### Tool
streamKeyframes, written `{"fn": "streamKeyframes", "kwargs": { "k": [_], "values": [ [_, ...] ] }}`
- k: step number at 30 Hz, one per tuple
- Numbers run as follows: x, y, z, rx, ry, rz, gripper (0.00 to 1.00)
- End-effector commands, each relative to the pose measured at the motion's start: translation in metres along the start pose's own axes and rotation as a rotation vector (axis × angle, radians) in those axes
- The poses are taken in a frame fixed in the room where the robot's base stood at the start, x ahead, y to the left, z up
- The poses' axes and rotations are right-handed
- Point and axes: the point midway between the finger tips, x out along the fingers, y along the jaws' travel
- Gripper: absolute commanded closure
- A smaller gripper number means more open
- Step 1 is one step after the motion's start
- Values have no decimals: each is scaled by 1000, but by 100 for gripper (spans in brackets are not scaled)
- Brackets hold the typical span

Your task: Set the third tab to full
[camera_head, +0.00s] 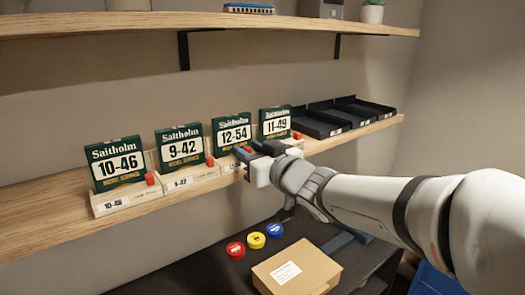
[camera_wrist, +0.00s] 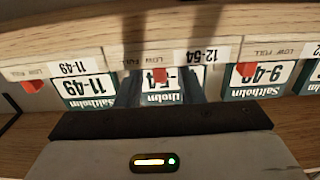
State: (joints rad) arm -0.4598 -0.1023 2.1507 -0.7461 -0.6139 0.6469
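The third holder (camera_head: 232,167) from the left carries a green 12-54 string pack (camera_head: 232,132). Its red tab (camera_head: 246,149) shows beside my gripper (camera_head: 257,150). In the wrist view this red tab (camera_wrist: 160,76) is by the LOW FULL marking, farther in from the holder's end than the 9-42 tab (camera_wrist: 246,69). My gripper's dark fingers (camera_wrist: 161,90) are apart, one on each side of the tab. The fingers partly cover the 12-54 pack.
Neighbouring holders carry packs 10-46 (camera_head: 117,163), 9-42 (camera_head: 180,146) and 11-49 (camera_head: 275,122), each with a red tab. Black trays (camera_head: 320,122) stand to the right. Below are a cardboard box (camera_head: 297,270) and coloured round pieces (camera_head: 256,240). An upper shelf (camera_head: 130,23) hangs overhead.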

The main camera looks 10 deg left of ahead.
Motion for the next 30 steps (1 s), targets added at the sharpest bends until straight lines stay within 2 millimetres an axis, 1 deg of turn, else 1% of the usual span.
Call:
{"fn": "streamKeyframes", "kwargs": {
  "k": [4, 15, 17, 30],
  "values": [
    [0, 0, 0, 0, 0, 0, 65],
    [0, -1, 0, 0, 0, -1, 96],
    [0, -1, 0, 0, 0, -1, 100],
    [0, -1, 0, 0, 0, -3, 100]
  ]
}}
